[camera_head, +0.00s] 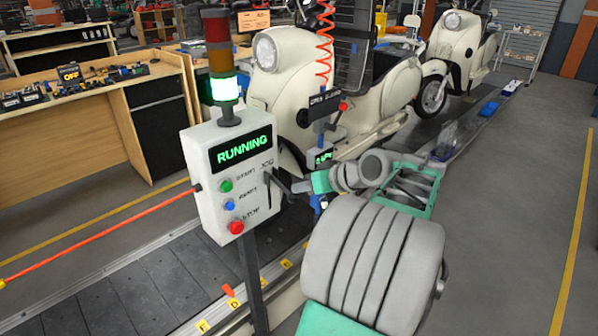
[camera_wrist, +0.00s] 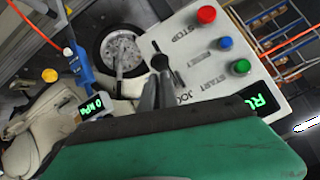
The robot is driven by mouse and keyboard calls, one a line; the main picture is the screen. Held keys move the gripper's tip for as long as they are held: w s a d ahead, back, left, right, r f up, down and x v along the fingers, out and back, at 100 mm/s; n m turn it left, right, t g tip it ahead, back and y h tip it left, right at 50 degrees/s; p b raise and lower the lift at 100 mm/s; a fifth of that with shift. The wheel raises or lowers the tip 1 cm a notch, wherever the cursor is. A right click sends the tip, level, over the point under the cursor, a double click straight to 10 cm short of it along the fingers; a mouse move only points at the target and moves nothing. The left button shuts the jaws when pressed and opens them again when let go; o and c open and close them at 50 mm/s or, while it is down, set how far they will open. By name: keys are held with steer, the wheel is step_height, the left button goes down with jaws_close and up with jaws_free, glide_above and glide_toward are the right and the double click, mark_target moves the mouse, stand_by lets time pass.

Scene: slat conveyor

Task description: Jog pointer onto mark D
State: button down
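The control box (camera_head: 232,175) has a screen reading RUNNING, with green, blue and red buttons and a dark jog lever (camera_head: 267,187) at its right side. The orange-red pointer (camera_head: 228,291) lies at the conveyor's edge, beside a yellow mark (camera_head: 234,303) that seems to read D; its small letter is hard to be sure of. My gripper (camera_head: 301,187) is at the right of the box, by the lever. In the wrist view, my gripper's fingers (camera_wrist: 159,84) are close together at the lever, below its dark knob; I cannot tell whether they touch it.
The slat conveyor (camera_head: 165,290) runs along the floor with further yellow marks, one (camera_head: 203,326) nearer and one (camera_head: 286,263) farther. The signal tower (camera_head: 218,60) shows green. A cream scooter (camera_head: 330,95) stands behind the box.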

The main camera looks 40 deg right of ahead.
steer(key=shift+s+a+f+g, duration=0.1)
steer(key=shift+a+f+g, duration=0.05)
steer(key=shift+f, duration=0.25)
steer(key=shift+s+a+f+g, duration=0.1)
steer(key=shift+f+g, duration=0.05)
steer(key=shift+f, duration=0.25)
step_height(320, 180, up, 5)
steer(key=d+p, duration=0.2)
steer(key=p, duration=0.2)
steer(key=s+r+b, duration=0.1)
steer(key=s+r, duration=0.2)
steer(key=s, duration=0.5)
steer(key=shift+s+d+r+b, duration=0.25)
steer(key=shift+s+d+b, duration=0.1)
